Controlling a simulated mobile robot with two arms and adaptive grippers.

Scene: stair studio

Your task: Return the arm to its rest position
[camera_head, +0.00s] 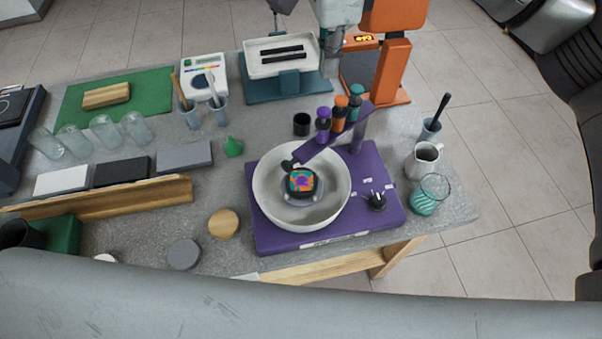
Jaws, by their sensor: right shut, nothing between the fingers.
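My right gripper (328,70) hangs from the top edge, pointing down beside the right end of the white tray (254,69). Its fingers are shut and empty, and they look small and partly unclear. A grey wrist part of my arm shows above it. A large grey link of mine spans the bottom of the picture and hides the near table edge. My left gripper is not in view.
The orange stand (392,72) is close right of my gripper. Glass jars, a jug (424,160) and blocks crowd the grey table (215,180).

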